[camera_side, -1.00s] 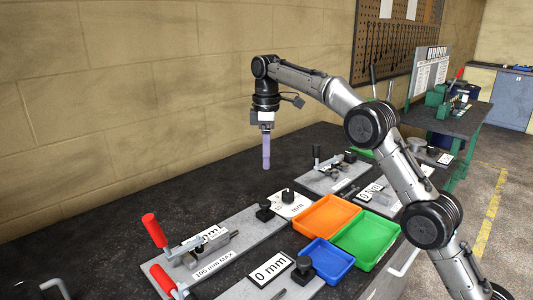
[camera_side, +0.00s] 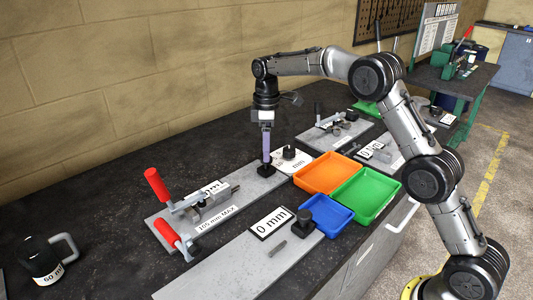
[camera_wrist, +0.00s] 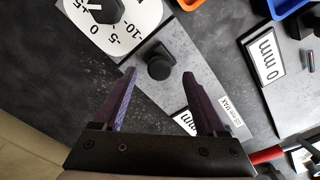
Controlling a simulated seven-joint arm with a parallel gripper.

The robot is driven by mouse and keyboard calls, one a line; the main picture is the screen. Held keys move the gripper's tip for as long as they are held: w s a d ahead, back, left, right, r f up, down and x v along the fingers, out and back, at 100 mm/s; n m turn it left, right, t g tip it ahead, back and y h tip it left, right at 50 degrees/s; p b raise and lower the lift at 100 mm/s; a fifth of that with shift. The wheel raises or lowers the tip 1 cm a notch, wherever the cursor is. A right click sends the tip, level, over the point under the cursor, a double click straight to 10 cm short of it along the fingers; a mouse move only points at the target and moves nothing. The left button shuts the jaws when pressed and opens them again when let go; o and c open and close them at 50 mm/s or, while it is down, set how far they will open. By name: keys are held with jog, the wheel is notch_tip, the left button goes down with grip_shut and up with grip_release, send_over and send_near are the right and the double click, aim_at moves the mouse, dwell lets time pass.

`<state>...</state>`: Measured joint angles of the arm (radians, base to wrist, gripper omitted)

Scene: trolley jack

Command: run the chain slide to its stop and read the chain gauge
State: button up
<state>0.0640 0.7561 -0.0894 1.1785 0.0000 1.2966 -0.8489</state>
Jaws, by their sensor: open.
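A black slide block with a round knob (camera_wrist: 158,65) stands at the far end of a grey metal plate (camera_side: 245,180) labelled "105 mm MAX". My gripper (camera_side: 267,158) points straight down at this block in the side view. In the wrist view its purple fingers (camera_wrist: 159,82) are open, the knob lying between and just beyond their tips, with no clear contact. A white dial gauge (camera_wrist: 125,32) with a black hub lies beside the plate end; it shows 0, -5 and -10. I cannot read its pointer surely. The dial also shows in the side view (camera_side: 302,166), small.
Orange (camera_side: 324,173), green (camera_side: 366,195) and blue (camera_side: 327,215) trays lie to the right. A "0 mm" card (camera_side: 271,222) and another black knob (camera_side: 302,218) sit in front. A dark mug-like object (camera_side: 40,262) stands front left.

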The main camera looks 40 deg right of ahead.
aim_at(266, 165)
jog(key=shift+f, duration=1.3)
jog(key=shift+c, duration=0.3)
grip_shut()
jog(key=shift+r, duration=0.1)
